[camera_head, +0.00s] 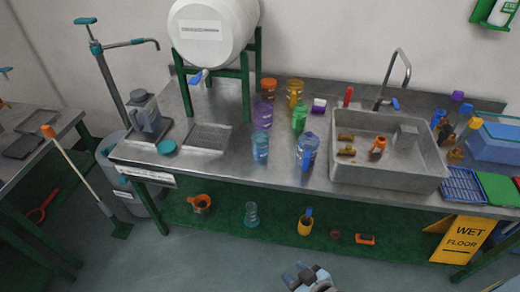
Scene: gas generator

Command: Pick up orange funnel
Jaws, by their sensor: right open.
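An orange funnel-like piece with a side tab (201,203) stands on the green lower shelf, left of the middle. A smaller orange piece (379,145) lies in the grey sink basin. Both are too small for me to tell for sure which is the funnel. My right gripper (295,272) shows at the bottom edge, in front of the bench and apart from both pieces. It is open, with nothing visible between its fingers. My left gripper is not in view.
The steel bench (232,170) carries a white tank (213,30) on a green stand and several coloured cups. The sink (390,181) is at right. A yellow wet-floor sign (462,240) stands front right. The floor before the bench is mostly clear.

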